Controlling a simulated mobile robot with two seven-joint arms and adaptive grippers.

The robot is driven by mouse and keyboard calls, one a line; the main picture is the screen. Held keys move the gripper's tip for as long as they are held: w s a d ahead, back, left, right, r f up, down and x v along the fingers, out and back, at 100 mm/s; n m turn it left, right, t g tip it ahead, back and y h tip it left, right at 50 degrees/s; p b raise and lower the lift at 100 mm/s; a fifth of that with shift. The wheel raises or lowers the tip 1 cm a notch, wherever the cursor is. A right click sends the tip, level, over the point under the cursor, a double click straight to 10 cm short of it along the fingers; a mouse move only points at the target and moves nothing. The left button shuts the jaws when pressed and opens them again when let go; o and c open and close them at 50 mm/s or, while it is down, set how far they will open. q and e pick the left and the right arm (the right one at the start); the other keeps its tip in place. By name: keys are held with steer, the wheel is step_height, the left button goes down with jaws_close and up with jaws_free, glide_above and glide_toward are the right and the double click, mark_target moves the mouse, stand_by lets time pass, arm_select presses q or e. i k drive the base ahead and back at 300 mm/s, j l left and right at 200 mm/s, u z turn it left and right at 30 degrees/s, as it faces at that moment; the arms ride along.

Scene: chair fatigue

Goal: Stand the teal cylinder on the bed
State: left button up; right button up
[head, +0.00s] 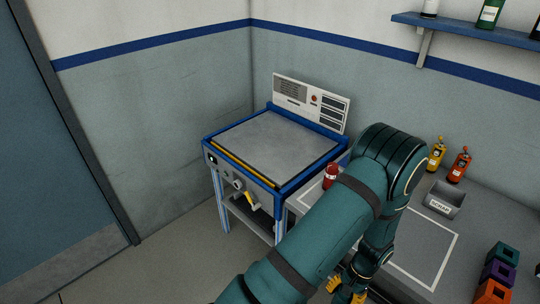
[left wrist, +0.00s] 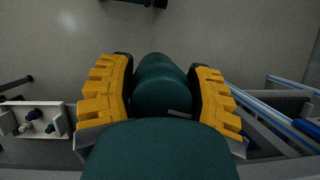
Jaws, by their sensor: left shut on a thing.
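The teal cylinder (left wrist: 160,85) lies between the yellow fingers of my left gripper (left wrist: 160,98) in the left wrist view, and the fingers press on both its sides. In the head view my left gripper (head: 346,288) is low in the picture, below my teal forearm, near the workbench's front edge. The cylinder cannot be made out there. The bed appears to be the flat grey top (head: 265,140) of the blue-framed machine, left of my arm, and it is bare. My right gripper is in neither view.
A grey workbench (head: 428,262) adjoins the machine at right. On it are a red can (head: 330,176), yellow and orange bottles (head: 437,153) (head: 459,165), a labelled grey bin (head: 446,196) and several coloured blocks (head: 497,272). An upright control panel (head: 312,103) backs the bed.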

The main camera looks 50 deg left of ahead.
mark_target(289, 148)
steer(key=j, duration=0.5)
steer(key=k+j, duration=0.15)
steer(key=j, duration=0.35)
steer(key=j+z, duration=0.1)
steer(key=j, duration=0.4)
steer(key=k+j, duration=0.15)
steer(key=j, duration=0.3)
steer(key=k+j+z, duration=0.1)
steer(key=j, duration=0.4)
